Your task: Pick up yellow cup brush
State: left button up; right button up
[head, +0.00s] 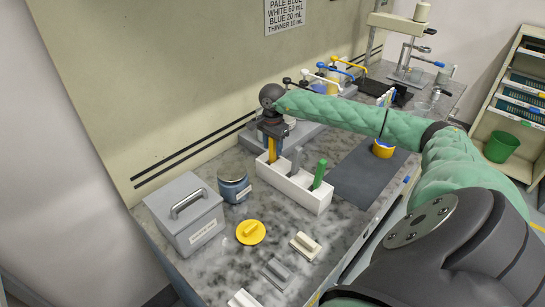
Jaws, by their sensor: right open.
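A yellow brush (272,152) stands upright in the left end of a white holder (310,203). A grey brush (296,160) and a green brush (320,173) stand in the same holder. My right gripper (272,136) is open and points down at the top of the yellow brush. It covers the upper part of that brush; whether its fingers touch the handle I cannot tell. A yellow cup (383,149) with blue inside stands on a dark grey mat (362,182) to the right. My left gripper is not in view.
A grey lidded box (185,218) and a blue-grey can (234,188) stand left of the holder. A round yellow lid (250,232) and several small blocks lie in front. Behind my right arm are coloured-handled presses and a stand (410,50). The wall rises close behind.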

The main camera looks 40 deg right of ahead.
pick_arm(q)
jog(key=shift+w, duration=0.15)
pick_arm(e)
jog(key=shift+f, duration=0.15)
jog(key=shift+c, duration=0.4)
grip_shut()
notch_tip(320, 180, up, 7)
jog(key=shift+f+p, duration=0.1)
jog(key=shift+p, duration=0.45)
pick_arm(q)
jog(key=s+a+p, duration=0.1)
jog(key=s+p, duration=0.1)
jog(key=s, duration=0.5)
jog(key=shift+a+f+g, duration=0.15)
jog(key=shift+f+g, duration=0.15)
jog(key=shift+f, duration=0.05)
pick_arm(e)
notch_tip(320, 180, up, 11)
